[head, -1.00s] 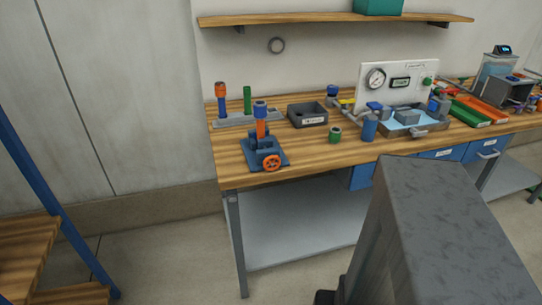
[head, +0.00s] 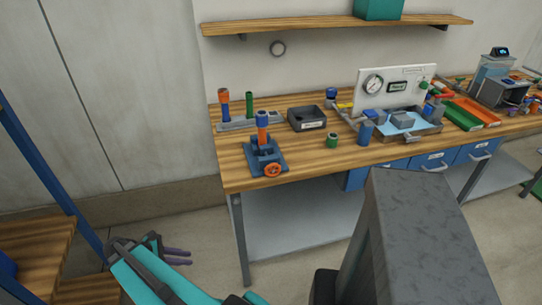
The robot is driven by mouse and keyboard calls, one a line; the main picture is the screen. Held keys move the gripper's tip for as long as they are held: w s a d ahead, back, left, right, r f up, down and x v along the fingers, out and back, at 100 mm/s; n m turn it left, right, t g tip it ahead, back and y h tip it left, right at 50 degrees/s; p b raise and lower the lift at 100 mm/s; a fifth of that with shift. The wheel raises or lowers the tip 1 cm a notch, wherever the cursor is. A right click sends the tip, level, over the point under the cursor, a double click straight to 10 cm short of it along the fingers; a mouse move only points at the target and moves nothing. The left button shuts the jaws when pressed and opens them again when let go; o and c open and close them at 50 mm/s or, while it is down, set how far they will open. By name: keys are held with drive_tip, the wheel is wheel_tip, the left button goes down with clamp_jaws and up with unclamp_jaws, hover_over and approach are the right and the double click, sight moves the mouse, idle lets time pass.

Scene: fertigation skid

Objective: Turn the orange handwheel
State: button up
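The orange handwheel (head: 272,170) is small and spoked. It sits low on the front of a blue fixture (head: 262,155) near the left front corner of the wooden workbench. An upright piece with an orange middle and blue top (head: 262,128) rises from this fixture. My gripper (head: 189,257) is at the lower left, in front of the bench and below its top, well apart from the handwheel. Its two dark fingers point right with a gap between them, and it looks open and empty.
Blue-framed wooden steps (head: 35,240) are at the left. Bare floor lies before the bench.

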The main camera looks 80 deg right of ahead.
drive_tip(key=s+d+r+g+h+p, duration=0.1)
drive_tip(key=s+d+r+p, duration=0.15)
drive_tip(key=d+r, duration=0.45)
drive_tip(key=s+d+r+g+p, duration=0.1)
drive_tip(key=s+d+r+p, duration=0.15)
drive_tip(key=d+r, duration=0.45)
drive_tip(key=g+p, duration=0.3)
approach(270, 164)
drive_tip(key=w+r, duration=0.1)
drive_tip(key=w, duration=0.2)
drive_tip(key=shift+s+a+r, duration=0.1)
drive_tip(key=shift+s+a, duration=0.05)
drive_tip(key=shift+a, duration=0.3)
drive_tip(key=shift+y, duration=0.3)
drive_tip(key=shift+p+x, duration=2.55)
drive_tip(key=shift+x, duration=4.35)
drive_tip(key=shift+r, duration=0.1)
clamp_jaws()
